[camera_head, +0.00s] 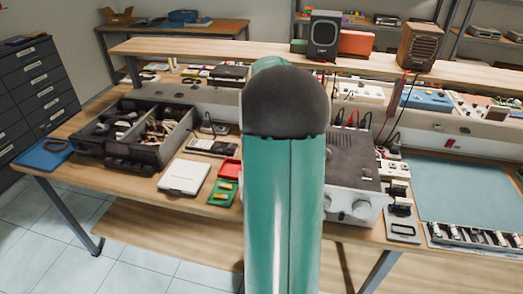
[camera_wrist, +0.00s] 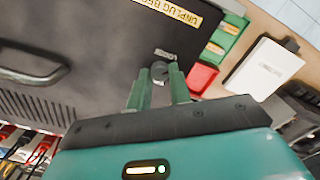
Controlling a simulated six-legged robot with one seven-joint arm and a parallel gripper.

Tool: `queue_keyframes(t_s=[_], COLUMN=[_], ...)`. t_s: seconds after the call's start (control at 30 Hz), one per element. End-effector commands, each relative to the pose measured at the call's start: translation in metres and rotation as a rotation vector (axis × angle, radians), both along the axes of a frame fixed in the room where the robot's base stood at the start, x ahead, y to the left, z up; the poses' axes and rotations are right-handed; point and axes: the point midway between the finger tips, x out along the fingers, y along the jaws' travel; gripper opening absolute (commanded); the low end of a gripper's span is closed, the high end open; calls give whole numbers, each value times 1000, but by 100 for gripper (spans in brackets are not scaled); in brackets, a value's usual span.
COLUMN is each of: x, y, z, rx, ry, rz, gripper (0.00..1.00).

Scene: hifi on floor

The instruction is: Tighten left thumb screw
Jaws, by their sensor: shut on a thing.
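The hi-fi unit (camera_head: 352,158) stands on the workbench, partly hidden behind my arm in the head view. Its dark top cover (camera_wrist: 95,55) fills much of the wrist view, with a yellow label starting "UNPLUG BE" (camera_wrist: 172,12). A small round grey thumb screw (camera_wrist: 160,69) sits at the cover's edge beside a little printed mark. My gripper (camera_wrist: 158,78) has its two green fingers on either side of this screw and is shut on it. The gripper and screw are hidden in the head view. No other thumb screw can be made out.
A green tray (camera_head: 222,192) and a red tray (camera_head: 230,168) lie beside the unit, with a white box (camera_head: 184,177) farther left. A black handle (camera_wrist: 32,72) rises from the cover. A dark organiser (camera_head: 135,132) stands farther left.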

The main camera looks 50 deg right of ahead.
Motion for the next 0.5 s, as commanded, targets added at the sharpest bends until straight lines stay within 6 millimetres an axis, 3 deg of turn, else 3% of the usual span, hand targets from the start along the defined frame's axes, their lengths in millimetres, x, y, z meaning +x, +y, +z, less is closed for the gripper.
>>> queue_keyframes(t_s=[0.5], x=[1], y=[1], z=[0], rx=[-4], ry=[5], rz=[-488], gripper=[0])
